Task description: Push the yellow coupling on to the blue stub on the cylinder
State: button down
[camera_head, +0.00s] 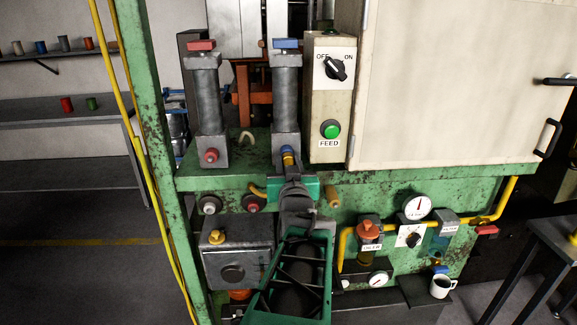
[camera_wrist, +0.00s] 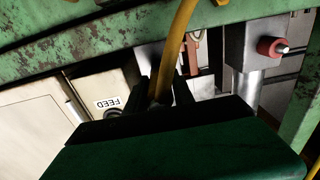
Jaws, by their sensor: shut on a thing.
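The blue stub (camera_head: 287,150) is at the foot of the right grey cylinder (camera_head: 286,100), which has a blue cap on top. The yellow coupling (camera_head: 288,161) shows right below the blue stub in the head view. They look touching or nearly so; I cannot tell whether the coupling is on the stub. My gripper (camera_head: 291,172) is shut on the coupling. In the wrist view my gripper (camera_wrist: 163,88) has the yellow hose (camera_wrist: 180,35) passing over it, and the blue stub is hidden.
The left cylinder (camera_head: 208,105) has a red stub (camera_head: 210,156), also in the wrist view (camera_wrist: 272,47). The FEED box (camera_head: 329,105) stands right of the blue-capped cylinder. The green ledge (camera_head: 400,179) runs below.

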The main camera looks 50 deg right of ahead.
jog(key=shift+w+d+b, duration=0.25)
jog(key=shift+d+b, duration=0.05)
jog(key=shift+b, duration=0.1)
dwell(0.5)
jog(key=c, duration=1)
grip_release()
